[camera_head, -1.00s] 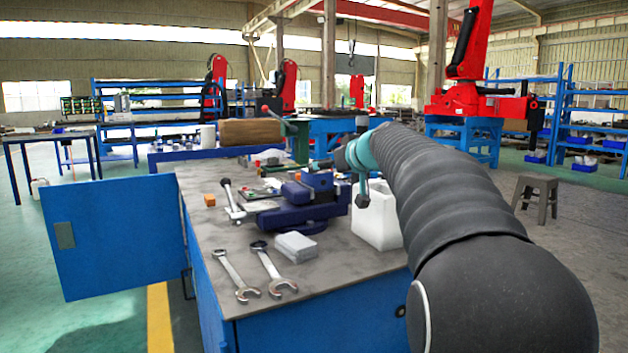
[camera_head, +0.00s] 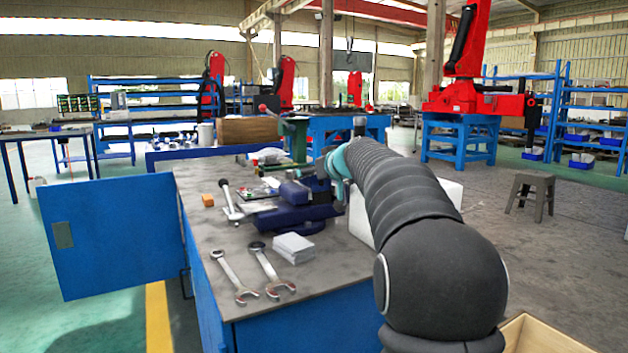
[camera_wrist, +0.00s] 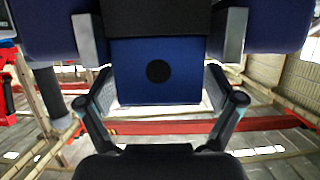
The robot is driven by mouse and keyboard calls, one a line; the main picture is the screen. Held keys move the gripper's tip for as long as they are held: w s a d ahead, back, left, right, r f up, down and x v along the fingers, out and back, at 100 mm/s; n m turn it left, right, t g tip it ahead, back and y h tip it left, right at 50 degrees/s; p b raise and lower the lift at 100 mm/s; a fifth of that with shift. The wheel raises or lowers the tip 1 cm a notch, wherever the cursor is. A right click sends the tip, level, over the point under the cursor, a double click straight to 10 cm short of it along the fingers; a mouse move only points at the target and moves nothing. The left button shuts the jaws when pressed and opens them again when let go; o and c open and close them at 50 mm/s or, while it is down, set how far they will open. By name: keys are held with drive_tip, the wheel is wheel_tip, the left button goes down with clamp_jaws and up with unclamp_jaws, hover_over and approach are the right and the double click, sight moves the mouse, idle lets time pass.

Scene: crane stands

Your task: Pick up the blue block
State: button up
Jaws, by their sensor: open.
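In the wrist view a square blue face with a black round mark (camera_wrist: 158,72), which looks like the blue block, lies ahead between my open gripper's fingers (camera_wrist: 160,95). The fingers stand on either side of it; I cannot tell whether they touch it. Grey plates with blue bodies, like vise jaws, flank it farther up. In the head view the dark blue vise (camera_head: 288,218) sits on the workbench (camera_head: 225,245). The block cannot be told apart from the vise there.
Two wrenches (camera_head: 272,273), a grey-white block stack (camera_head: 294,247) and a small orange block (camera_head: 208,200) lie on the bench. A white container (camera_head: 360,215) stands right of the vise, partly behind my arm. A light wooden box (camera_head: 545,338) shows at bottom right.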

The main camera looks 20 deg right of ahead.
drive_tip(key=c, duration=1.7)
drive_tip(key=shift+c, duration=0.2)
drive_tip(key=shift+r, duration=0.2)
wheel_tip(320, 180, up, 10)
drive_tip(key=p, duration=0.3)
drive_tip(key=shift+f, duration=0.1)
